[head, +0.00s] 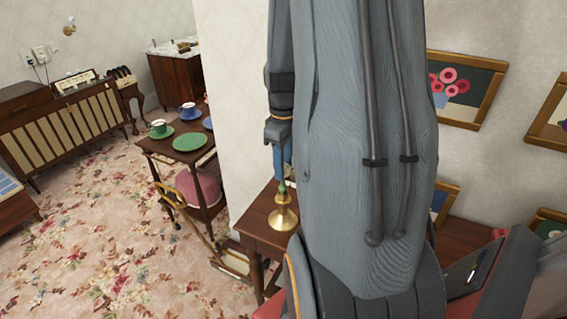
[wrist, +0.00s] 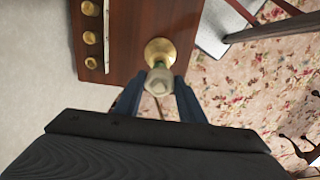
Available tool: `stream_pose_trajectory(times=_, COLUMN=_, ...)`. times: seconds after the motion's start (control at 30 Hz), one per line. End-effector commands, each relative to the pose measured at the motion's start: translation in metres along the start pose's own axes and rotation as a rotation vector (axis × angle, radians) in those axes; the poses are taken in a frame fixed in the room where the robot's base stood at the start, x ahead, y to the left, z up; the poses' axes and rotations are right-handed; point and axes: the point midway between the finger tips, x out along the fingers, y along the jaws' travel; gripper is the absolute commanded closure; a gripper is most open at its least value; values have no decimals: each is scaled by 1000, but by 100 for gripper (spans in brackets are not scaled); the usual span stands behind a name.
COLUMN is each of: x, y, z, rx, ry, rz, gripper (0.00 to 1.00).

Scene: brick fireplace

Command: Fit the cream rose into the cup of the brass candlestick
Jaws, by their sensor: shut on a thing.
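The brass candlestick (head: 284,216) stands upright near the edge of a dark wooden table (head: 258,229). In the wrist view its round brass top side (wrist: 161,47) shows just beyond the fingertips. My gripper (head: 283,176) points down above it, its blue fingers shut on the cream rose (wrist: 159,82). In the head view only a green part under the rose shows, at or just above the candlestick's top; the bloom is hidden by the fingers. I cannot tell whether the green part is inside the cup. My fingers also show in the wrist view (wrist: 159,92).
Several brass knob-like pieces (wrist: 91,36) lie in a row at the table's left side in the wrist view. A trolley table with a green plate (head: 190,143) and cups stands farther left. My arm covers the middle of the head view. The flowered carpet (head: 110,230) is open.

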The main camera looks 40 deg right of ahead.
Motion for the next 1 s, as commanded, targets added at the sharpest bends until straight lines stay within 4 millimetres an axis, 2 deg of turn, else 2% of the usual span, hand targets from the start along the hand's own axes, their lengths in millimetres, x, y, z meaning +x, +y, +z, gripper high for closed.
stream_pose_trajectory(times=0.13, x=4, y=0, z=0, rx=0, ry=0, rz=-1, gripper=80)
stream_pose_trajectory(times=0.17, x=4, y=0, z=0, rx=0, ry=0, rz=0, gripper=61)
stream_pose_trajectory(times=0.27, x=3, y=0, z=0, rx=0, ry=0, rz=0, gripper=44)
stream_pose_trajectory(times=0.3, x=3, y=0, z=0, rx=0, ry=0, rz=0, gripper=42)
stream_pose_trajectory(times=0.67, x=-2, y=1, z=-1, rx=0, ry=1, rz=2, gripper=42)
stream_pose_trajectory(times=1.0, x=-48, y=1, z=-1, rx=0, ry=3, rz=4, gripper=42)
